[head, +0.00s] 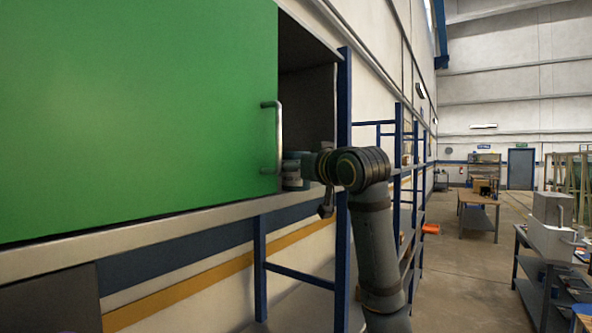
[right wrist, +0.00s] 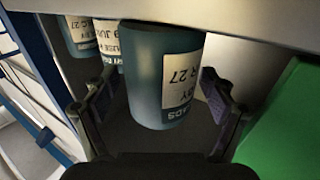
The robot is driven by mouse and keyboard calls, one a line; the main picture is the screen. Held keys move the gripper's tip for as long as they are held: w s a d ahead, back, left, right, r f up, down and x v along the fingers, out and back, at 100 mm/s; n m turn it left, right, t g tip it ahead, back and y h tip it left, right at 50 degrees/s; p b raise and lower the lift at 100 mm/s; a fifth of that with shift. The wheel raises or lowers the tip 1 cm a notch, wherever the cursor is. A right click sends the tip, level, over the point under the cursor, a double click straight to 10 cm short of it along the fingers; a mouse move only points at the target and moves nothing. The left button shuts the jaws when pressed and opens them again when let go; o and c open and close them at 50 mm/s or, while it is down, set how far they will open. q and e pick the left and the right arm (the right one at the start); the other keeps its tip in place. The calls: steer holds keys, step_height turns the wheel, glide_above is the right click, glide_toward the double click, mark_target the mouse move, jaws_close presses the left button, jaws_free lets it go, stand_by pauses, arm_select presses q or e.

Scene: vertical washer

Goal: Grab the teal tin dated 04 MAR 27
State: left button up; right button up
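A teal tin (right wrist: 150,75) stands in the opening between the two fingers of my right gripper (right wrist: 158,92). Its white label (right wrist: 182,82) is partly turned away; "BY" and "R 27" can be read, the rest of the date cannot. The gripper is open, one finger on each side of the tin, with gaps showing. In the head view a teal tin (head: 291,170) shows just past the green door's edge, partly covered by my right gripper (head: 308,166). My left gripper is not in view.
A second labelled tin (right wrist: 108,45), reading "9 JUN", and a third teal tin (right wrist: 78,38) stand behind. The green door (head: 140,110) with its metal handle (head: 278,137) covers the cabinet's left part. A blue post (head: 344,110) stands right of the opening.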

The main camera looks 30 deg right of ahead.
steer(key=shift+s, duration=0.15)
steer(key=c, duration=0.5)
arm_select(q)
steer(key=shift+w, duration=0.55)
arm_select(e)
steer(key=c, duration=0.7)
steer(key=shift+r, duration=0.1)
steer(key=shift+r, duration=0.55)
arm_select(q)
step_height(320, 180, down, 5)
steer(key=b, duration=0.5)
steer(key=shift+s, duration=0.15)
arm_select(e)
steer(key=s+d+r, duration=0.1)
steer(key=s+r, duration=1)
steer(key=s, duration=0.2)
steer(key=shift+s+d+r, duration=0.2)
steer(key=shift+s+r, duration=0.2)
